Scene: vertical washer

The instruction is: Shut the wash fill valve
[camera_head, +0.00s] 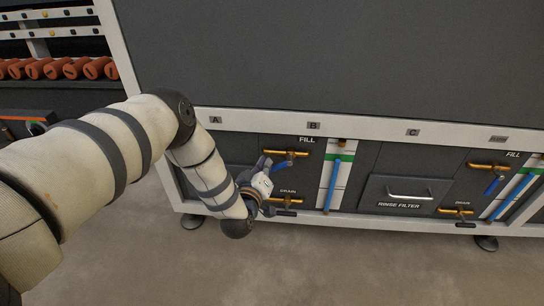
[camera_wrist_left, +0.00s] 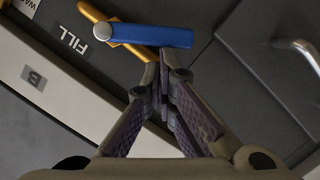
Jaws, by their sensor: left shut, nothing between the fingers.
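The wash fill valve has a blue lever (camera_head: 284,164) on a brass pipe (camera_head: 292,154) under the left FILL label, below section B. In the left wrist view the blue lever (camera_wrist_left: 155,36) lies at an angle across the yellow pipe (camera_wrist_left: 128,46), with a round pivot at its left end. My left gripper (camera_head: 268,166) is beside the lever in the head view. In the wrist view its fingers (camera_wrist_left: 163,62) are shut and empty, the tips right by the lever's lower edge. I cannot tell whether they touch it. My right gripper is not in view.
A drain valve (camera_head: 284,200) sits below. A sight tube with blue liquid (camera_head: 332,184) stands to the right, then the rinse filter drawer with its handle (camera_head: 409,195). Another fill valve (camera_head: 494,184) is at far right. A rack of orange rolls (camera_head: 55,70) is at upper left.

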